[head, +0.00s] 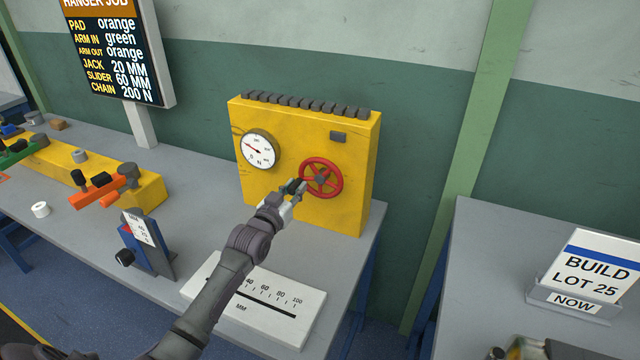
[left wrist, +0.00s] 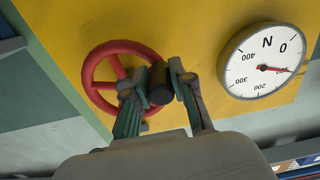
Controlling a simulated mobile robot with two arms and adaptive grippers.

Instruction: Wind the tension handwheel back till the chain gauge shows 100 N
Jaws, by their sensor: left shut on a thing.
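The red handwheel (head: 339,188) is on the front of a yellow cabinet (head: 345,216); it also shows in the left wrist view (left wrist: 97,62). My left gripper (head: 295,188) reaches its left side and is shut on the handwheel's dark knob (left wrist: 159,84), partly hidden by the fingers. The round white chain gauge (head: 265,151) is left of the wheel. In the left wrist view the gauge (left wrist: 250,62) has its red needle between the 0 and the 200 mark; the exact value is too small to read. My right gripper is not in view.
A board (head: 115,50) reads CHAIN 200 N. On the bench, a flat MM scale (head: 310,318) and a blue stand (head: 150,258) flank my left arm.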

